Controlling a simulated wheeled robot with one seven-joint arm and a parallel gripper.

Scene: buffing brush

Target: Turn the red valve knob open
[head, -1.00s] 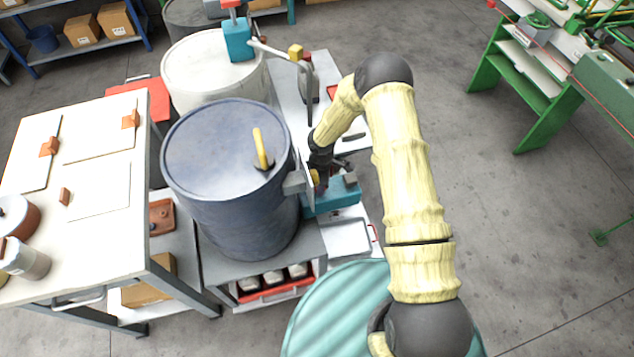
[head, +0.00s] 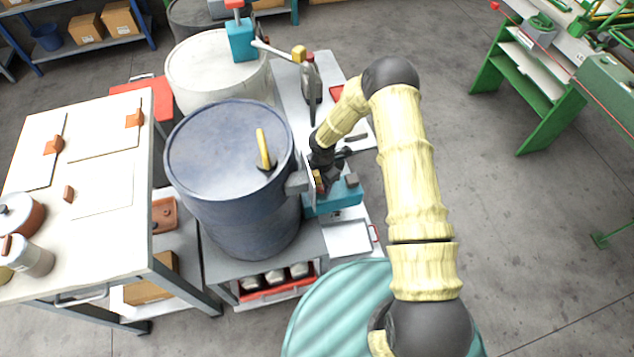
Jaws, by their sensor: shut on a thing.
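The red valve knob (head: 320,182) shows only as a small red and yellow patch beside a pale upright plate (head: 308,180) on the right side of the blue drum. My gripper (head: 322,178) is at this patch, at the end of my yellow-sleeved arm. It is shut on the knob, with the fingers mostly hidden by the dark wrist. The blue drum (head: 225,150) stands upright with a yellow handle (head: 264,148) on its lid. How far the knob is turned cannot be seen.
A teal block (head: 338,196) sits just below my gripper. A white drum (head: 210,75) and a teal pump with a lever (head: 241,40) stand behind. A white-topped table (head: 100,220) is at left. Clear floor (head: 490,210) lies to the right.

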